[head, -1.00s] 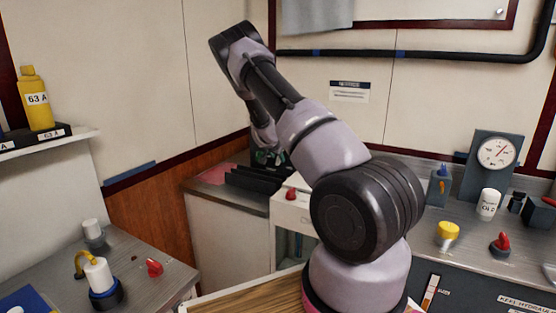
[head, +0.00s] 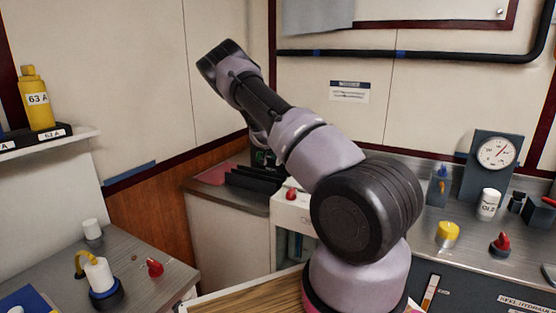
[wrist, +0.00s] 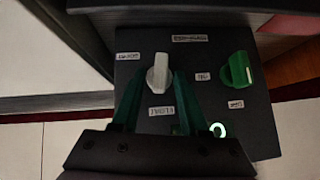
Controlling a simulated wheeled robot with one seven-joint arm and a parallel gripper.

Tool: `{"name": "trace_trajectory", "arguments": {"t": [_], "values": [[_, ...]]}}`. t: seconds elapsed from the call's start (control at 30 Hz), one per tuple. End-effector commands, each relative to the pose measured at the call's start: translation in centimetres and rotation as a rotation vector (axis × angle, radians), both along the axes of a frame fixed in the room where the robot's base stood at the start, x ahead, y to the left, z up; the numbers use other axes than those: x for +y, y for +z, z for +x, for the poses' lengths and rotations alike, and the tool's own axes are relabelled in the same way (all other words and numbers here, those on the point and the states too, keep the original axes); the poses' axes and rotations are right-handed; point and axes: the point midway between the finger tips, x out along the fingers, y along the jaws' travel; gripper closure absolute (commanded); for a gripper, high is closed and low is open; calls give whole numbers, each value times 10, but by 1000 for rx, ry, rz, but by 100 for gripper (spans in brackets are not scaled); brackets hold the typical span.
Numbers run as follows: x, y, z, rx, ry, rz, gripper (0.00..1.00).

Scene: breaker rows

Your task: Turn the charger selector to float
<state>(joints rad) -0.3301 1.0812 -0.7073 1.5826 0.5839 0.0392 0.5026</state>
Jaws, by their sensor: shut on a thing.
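In the wrist view, a white selector knob (wrist: 158,72) stands on a dark panel (wrist: 215,130), its long axis nearly upright in the picture. My gripper (wrist: 159,80) has its two green fingers on either side of the knob, shut on it. One small label lies up-left of the knob and one below it; their print is too blurred to read surely. A green knob with a white mark (wrist: 237,70) sits to the right on the same panel. In the head view my arm hides the gripper and the white knob.
A lit round ring (wrist: 218,130) is below the green knob. In the head view, a black rack (head: 255,181) stands near the corner counter, and a red knob (head: 291,194) is on a white cabinet beside my arm. A gauge (head: 496,153) stands at right.

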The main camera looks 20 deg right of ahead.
Motion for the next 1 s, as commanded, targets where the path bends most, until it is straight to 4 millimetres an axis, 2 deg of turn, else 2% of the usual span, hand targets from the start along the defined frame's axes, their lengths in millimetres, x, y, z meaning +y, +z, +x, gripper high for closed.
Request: {"name": "trace_trajectory", "arguments": {"t": [0.23, 0.6, 0.63, 1.0], "values": [[2, -2, 1, 114, 2, -88, 100], [2, 0, 1, 129, -3, -99, 100], [2, 0, 1, 129, -3, -99, 50], [8, 6, -1, 126, 1, -99, 50]]}}
